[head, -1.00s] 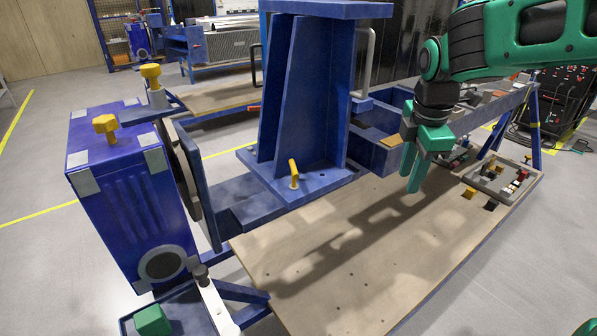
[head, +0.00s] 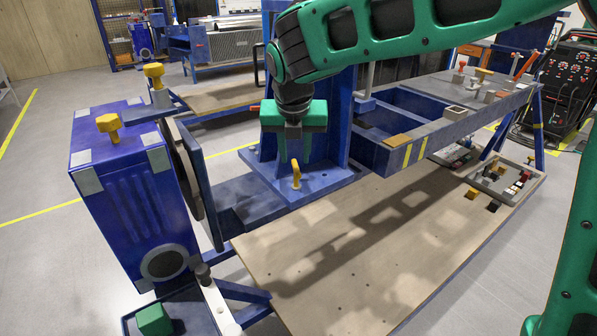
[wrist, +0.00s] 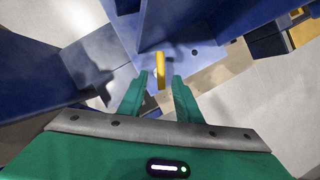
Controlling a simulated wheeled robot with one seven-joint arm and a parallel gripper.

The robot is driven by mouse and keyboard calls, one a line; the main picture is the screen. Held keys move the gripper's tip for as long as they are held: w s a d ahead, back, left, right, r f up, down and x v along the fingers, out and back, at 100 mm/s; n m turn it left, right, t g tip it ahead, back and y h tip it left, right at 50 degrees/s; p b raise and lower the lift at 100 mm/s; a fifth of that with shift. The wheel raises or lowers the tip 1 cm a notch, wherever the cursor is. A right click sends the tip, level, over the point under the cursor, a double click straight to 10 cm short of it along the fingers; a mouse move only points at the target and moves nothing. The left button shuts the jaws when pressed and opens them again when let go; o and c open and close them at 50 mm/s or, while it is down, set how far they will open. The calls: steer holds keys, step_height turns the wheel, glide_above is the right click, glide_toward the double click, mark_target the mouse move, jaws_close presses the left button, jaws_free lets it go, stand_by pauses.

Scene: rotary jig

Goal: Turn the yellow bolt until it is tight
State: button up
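The yellow bolt (head: 296,176) stands upright on the blue base plate at the foot of the blue upright bracket. In the wrist view the yellow bolt (wrist: 160,68) shows as a narrow bar beyond and between my fingertips. My gripper (head: 295,158) points down, just above and behind the bolt in the head view. My gripper (wrist: 160,79) is open in the wrist view, its two green fingers apart with nothing held. I cannot tell the exact height gap between fingertips and bolt.
The blue bracket (head: 352,125) rises close behind my gripper. A blue box (head: 125,185) with a yellow knob (head: 109,125) stands at left. A grey parts tray (head: 530,187) lies at right.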

mark_target(296, 167)
steer(key=x, duration=0.8)
steer(key=shift+d, duration=0.1)
